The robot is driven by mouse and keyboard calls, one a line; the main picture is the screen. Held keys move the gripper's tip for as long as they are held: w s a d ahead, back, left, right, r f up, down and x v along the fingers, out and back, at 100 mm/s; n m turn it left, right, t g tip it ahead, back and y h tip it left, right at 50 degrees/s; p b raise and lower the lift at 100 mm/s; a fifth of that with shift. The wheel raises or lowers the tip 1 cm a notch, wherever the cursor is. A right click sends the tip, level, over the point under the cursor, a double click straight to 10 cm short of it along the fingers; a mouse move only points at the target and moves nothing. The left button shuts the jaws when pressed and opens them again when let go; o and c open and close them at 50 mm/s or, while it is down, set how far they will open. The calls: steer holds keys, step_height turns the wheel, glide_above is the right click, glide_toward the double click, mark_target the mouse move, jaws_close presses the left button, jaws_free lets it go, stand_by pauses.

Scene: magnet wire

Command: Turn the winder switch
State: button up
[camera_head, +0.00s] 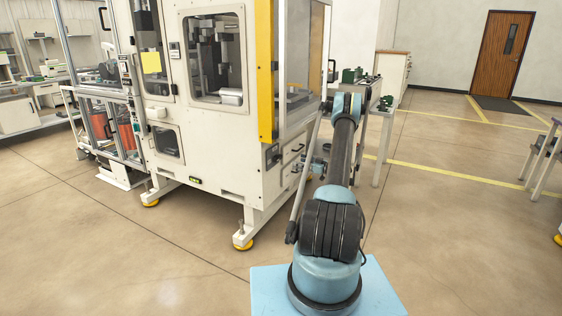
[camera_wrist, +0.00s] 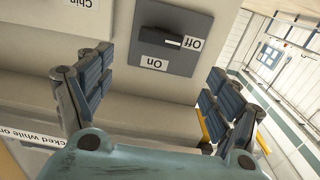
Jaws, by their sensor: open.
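The winder switch (camera_wrist: 163,39) is a dark rotary knob on a grey plate (camera_wrist: 205,22) in the wrist view. The picture there is turned, so the labels appear upside down. The white mark on the knob points at the "Off" label (camera_wrist: 191,44); the "On" label (camera_wrist: 154,63) is on another side. My gripper (camera_wrist: 157,78) is open, one finger to the left and one to the right of the plate. It is empty and appears apart from the knob. In the head view my arm reaches toward the machine's right side; I cannot clearly make out its fingertips there.
The cream machine (camera_head: 222,140) with a yellow corner post (camera_head: 264,70) stands left of my arm. A table (camera_head: 378,130) with green parts is behind the arm. Open floor (camera_head: 450,220) lies to the right.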

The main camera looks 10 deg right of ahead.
mark_target(280, 157)
steer(key=x, duration=1.2)
steer(key=shift+a, duration=0.15)
steer(key=shift+c, duration=0.3)
steer(key=c, duration=1)
